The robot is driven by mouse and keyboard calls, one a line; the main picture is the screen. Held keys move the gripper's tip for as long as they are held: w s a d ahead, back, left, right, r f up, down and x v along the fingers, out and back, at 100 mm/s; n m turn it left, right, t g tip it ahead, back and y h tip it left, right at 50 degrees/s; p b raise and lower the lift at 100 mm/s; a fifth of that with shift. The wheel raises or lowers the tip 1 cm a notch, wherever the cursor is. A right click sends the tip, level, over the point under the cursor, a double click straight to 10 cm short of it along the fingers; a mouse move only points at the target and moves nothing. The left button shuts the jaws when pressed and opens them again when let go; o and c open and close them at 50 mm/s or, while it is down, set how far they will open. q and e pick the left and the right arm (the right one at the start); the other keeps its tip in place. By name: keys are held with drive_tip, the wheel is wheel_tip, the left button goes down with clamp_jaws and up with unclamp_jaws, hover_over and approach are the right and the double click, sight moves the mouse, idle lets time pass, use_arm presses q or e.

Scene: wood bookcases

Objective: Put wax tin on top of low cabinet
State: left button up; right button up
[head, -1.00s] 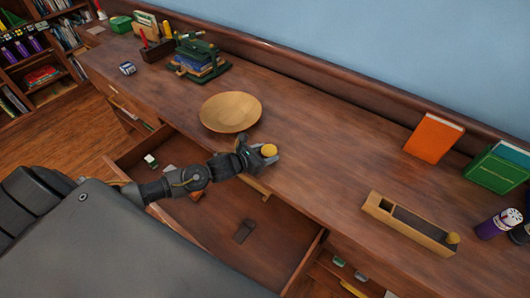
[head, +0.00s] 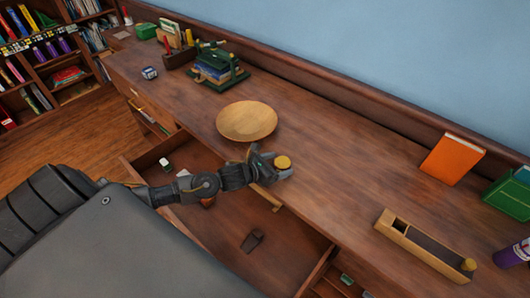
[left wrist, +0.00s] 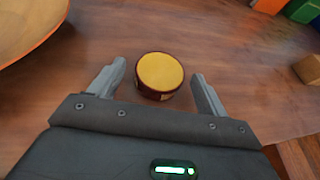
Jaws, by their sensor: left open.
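The wax tin (head: 283,162) is a small round tin with a yellow lid and dark side. It stands upright on the wooden top of the long low cabinet (head: 330,170), near the front edge above the open drawer. In the left wrist view the tin (left wrist: 160,73) sits between the fingers of my left gripper (left wrist: 158,68). The fingers are open, with a gap on both sides of the tin. In the head view my left gripper (head: 281,167) reaches in from the left around the tin. My right gripper is not in view.
A wooden bowl (head: 247,121) stands just behind and left of the tin. A pulled-out drawer (head: 225,218) lies below the arm, holding a few small items. A long wooden box (head: 425,247) and an orange book (head: 452,159) are to the right. The top between is clear.

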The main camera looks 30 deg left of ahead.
use_arm(q)
drive_tip(key=b+v, duration=0.1)
drive_tip(key=v, duration=1)
drive_tip(key=shift+b, duration=0.35)
drive_tip(key=shift+s+a, duration=0.1)
